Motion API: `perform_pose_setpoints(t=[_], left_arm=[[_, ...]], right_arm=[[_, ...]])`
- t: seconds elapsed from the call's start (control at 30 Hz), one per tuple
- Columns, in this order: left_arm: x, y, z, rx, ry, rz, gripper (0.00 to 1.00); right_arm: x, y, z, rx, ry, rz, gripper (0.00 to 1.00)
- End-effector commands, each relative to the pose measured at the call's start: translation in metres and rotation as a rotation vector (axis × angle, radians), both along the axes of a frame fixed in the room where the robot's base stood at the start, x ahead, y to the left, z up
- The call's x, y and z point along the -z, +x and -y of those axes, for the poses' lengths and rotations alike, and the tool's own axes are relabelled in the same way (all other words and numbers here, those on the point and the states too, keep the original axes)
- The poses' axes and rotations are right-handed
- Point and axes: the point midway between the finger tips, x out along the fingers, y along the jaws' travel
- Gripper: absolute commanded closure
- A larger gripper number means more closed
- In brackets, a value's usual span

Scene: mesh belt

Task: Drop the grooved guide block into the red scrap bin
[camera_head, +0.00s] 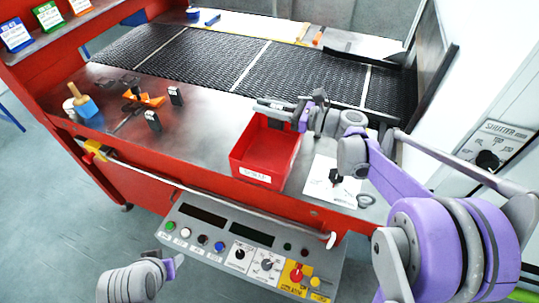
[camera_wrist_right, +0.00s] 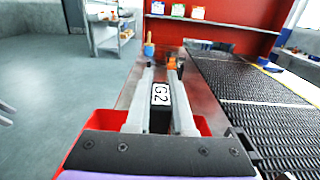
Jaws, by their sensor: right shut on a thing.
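The red scrap bin (camera_head: 283,178) stands on the front edge of the bench, with a white label on its front. My right gripper (camera_head: 268,107) is over the bin's far side, its fingers pointing left. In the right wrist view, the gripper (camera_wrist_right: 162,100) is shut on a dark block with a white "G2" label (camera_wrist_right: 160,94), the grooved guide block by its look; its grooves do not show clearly. Red bin walls (camera_wrist_right: 104,122) show below the fingers. My left gripper (camera_head: 172,268) is low at the front, left of the control panel; its jaw opening is unclear.
The black mesh belt (camera_head: 210,62) runs behind. A paper sheet (camera_head: 322,192) lies right of the bin.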

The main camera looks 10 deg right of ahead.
Motion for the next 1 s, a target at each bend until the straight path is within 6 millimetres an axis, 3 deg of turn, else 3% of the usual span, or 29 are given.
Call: perform_pose_setpoints(t=[0.1,0.4,0.43,0.6,1.0], left_arm=[[0.0089,-0.0031,0.0000,0.000,0.000,-0.006,0.50],[0.0086,-0.0031,0.0000,0.000,0.000,-0.006,0.50],[0.0086,-0.0030,0.0000,0.000,0.000,-0.006,0.50],[0.0086,-0.0031,0.0000,0.000,0.000,-0.006,0.50],[0.0107,-0.0038,0.0000,0.000,0.000,-0.007,0.50]], right_arm=[[0.0121,-0.0003,-0.0001,0.000,0.001,-0.001,1.00],[0.0123,0.0004,-0.0001,0.000,0.001,0.001,1.00],[0.0123,0.0004,-0.0001,0.000,0.001,0.001,0.74],[0.0123,0.0004,-0.0001,0.000,0.000,0.000,0.44],[0.0131,-0.0039,0.0076,0.003,0.000,0.000,0.44]])
